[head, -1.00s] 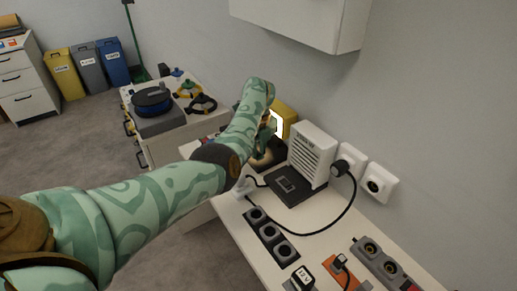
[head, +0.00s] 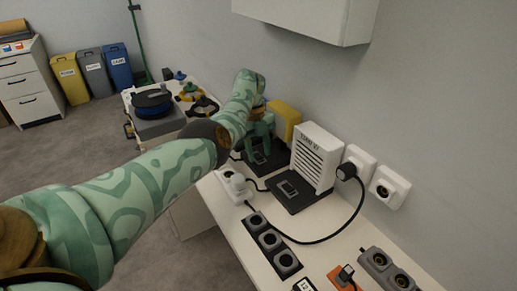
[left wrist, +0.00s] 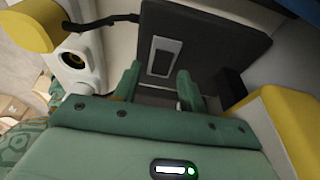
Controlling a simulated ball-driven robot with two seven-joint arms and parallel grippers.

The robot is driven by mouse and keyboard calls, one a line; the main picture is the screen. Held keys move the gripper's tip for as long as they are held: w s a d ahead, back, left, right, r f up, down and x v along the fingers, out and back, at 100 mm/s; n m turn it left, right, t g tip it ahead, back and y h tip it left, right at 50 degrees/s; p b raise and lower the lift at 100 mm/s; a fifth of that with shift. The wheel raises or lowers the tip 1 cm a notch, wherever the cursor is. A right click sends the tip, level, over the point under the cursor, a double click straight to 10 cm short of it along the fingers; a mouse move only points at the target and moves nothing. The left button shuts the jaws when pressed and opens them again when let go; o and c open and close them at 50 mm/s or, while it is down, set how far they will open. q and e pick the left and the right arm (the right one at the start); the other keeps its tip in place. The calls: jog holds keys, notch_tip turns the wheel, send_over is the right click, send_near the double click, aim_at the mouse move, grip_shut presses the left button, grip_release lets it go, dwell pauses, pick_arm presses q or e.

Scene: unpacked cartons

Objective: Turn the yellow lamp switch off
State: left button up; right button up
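The yellow lamp (head: 285,119) stands on the counter against the wall, partly hidden by my left arm. I see no glow from it. Its dark base plate (left wrist: 195,35) carries a grey-framed switch (left wrist: 162,57), which also shows in the head view (head: 258,157). My left gripper (left wrist: 158,75) has its two green fingers apart, with nothing between them. The fingers point down at the base, and the switch shows just beyond and between the tips. I cannot tell whether they touch it. The lamp's yellow body (left wrist: 290,125) is at the right of the wrist view. My right gripper is not in view.
A white heater (head: 317,157) with its own switch plate (head: 293,191) stands right beside the lamp. A black cable loops to a wall socket (head: 388,187). A socket strip (head: 269,239) lies in front.

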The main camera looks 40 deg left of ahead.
aim_at(256, 154)
pick_arm(q)
jog(key=v, duration=0.5)
jog(key=shift+w+r, duration=0.1)
jog(key=b+v, duration=0.2)
jog(key=v, duration=0.4)
jog(key=shift+r, duration=0.45)
jog(key=shift+a+f, duration=0.1)
